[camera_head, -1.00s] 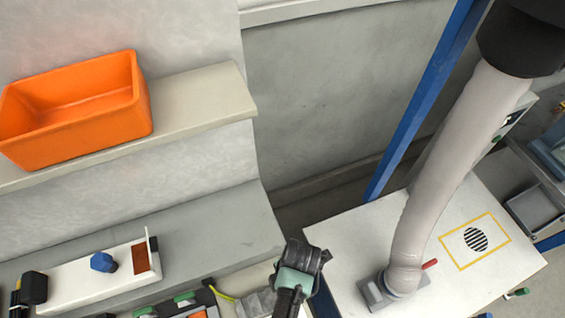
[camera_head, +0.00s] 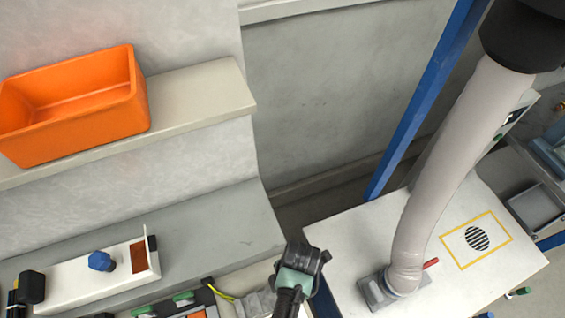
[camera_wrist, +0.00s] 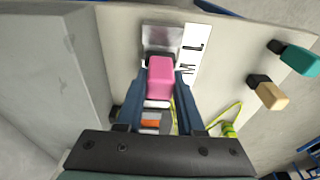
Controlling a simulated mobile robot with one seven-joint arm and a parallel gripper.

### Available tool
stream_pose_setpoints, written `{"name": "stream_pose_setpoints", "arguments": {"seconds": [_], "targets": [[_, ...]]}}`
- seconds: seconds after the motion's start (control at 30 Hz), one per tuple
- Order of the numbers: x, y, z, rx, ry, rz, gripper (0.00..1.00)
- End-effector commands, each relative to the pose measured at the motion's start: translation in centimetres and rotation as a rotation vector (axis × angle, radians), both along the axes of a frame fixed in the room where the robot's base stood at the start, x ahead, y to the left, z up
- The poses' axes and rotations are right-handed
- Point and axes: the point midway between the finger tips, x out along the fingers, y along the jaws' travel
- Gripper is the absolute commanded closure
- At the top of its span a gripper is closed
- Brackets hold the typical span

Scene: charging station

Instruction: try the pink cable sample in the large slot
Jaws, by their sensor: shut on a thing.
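In the wrist view, the pink cable sample (camera_wrist: 160,76) is a pink block between the two blue fingers of my gripper (camera_wrist: 160,88), which is shut on it. Its far end meets a dark part at the lower edge of a silver metal plate (camera_wrist: 162,38). I cannot tell whether it is inside a slot or only in front of one. In the head view, the black and teal end of my arm (camera_head: 300,272) is at the bottom middle; the fingers and the pink sample are hidden there.
Teal (camera_wrist: 297,59) and beige (camera_wrist: 270,96) samples stick out at the right of the panel. A yellow-green cable (camera_wrist: 185,108) lies right of my fingers. An orange bin (camera_head: 75,108) stands on a shelf. A thick grey hose (camera_head: 440,170) rises from the white table (camera_head: 340,245).

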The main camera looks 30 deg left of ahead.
Motion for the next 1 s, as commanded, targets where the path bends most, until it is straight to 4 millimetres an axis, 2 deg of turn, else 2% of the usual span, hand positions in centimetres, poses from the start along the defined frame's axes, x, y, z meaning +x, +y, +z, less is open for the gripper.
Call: {"name": "stream_pose_setpoints", "arguments": {"seconds": [1.0], "targets": [[0.0, 0.0, -2.7, 0.0, -0.001, 0.0, 1.0]]}}
